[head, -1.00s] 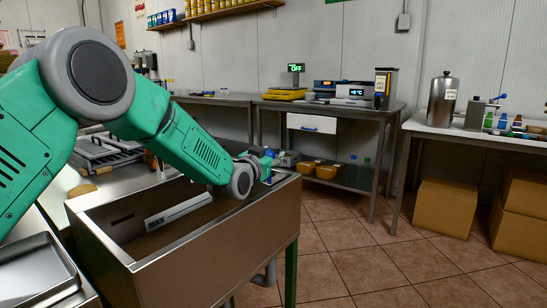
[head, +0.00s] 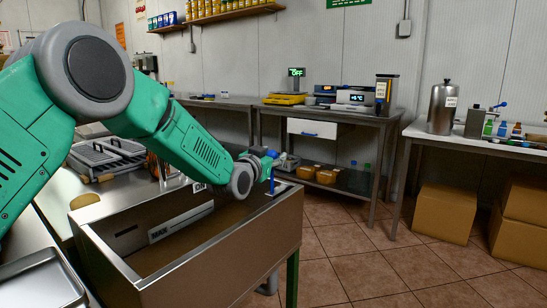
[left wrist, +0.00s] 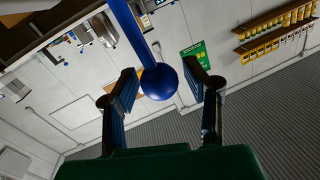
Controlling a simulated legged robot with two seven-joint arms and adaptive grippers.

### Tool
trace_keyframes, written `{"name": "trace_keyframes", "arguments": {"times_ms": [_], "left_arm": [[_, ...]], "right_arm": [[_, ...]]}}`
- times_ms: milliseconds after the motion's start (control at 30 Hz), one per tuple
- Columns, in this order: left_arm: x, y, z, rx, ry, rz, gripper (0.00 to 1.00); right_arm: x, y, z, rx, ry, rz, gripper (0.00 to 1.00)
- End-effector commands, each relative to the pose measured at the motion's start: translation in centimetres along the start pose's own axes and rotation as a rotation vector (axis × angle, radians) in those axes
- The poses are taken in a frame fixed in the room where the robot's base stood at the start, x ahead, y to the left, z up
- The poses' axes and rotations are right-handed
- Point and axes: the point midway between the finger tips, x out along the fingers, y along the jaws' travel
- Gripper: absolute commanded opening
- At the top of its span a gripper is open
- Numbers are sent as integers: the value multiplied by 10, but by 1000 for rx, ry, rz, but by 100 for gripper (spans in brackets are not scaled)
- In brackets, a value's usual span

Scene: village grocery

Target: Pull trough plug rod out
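The steel trough (head: 220,262) stands in front of me, with a pale strip marked MAX on its inner wall. My left arm reaches over it, and my left gripper (head: 264,158) is above its far right corner. A small blue part (head: 271,186) shows just below the gripper there. In the left wrist view, a blue rod (left wrist: 134,30) ends in a round blue knob (left wrist: 158,82). The knob lies between the two fingers of my left gripper (left wrist: 160,72), with visible gaps on both sides. The rod's lower end and the plug are hidden. My right gripper is not in view.
A metal tray (head: 40,283) lies at the lower left. A table with scales (head: 335,122) stands at the back, and a white-topped table (head: 480,138) at the right. Cardboard boxes (head: 445,212) are under it. The tiled floor (head: 385,270) right of the trough is clear.

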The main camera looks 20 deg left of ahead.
Motion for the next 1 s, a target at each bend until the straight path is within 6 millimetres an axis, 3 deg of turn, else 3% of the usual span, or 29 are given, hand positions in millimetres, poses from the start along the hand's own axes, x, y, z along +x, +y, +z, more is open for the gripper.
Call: {"name": "trace_keyframes", "arguments": {"times_ms": [300, 467, 1000], "left_arm": [[2, 0, -1, 0, 2, -1, 49], [-8, -1, -1, 0, 2, -1, 49], [-103, -1, 1, -1, -1, -1, 49]], "right_arm": [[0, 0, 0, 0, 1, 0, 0], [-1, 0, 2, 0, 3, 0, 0], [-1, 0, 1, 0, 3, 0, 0]]}}
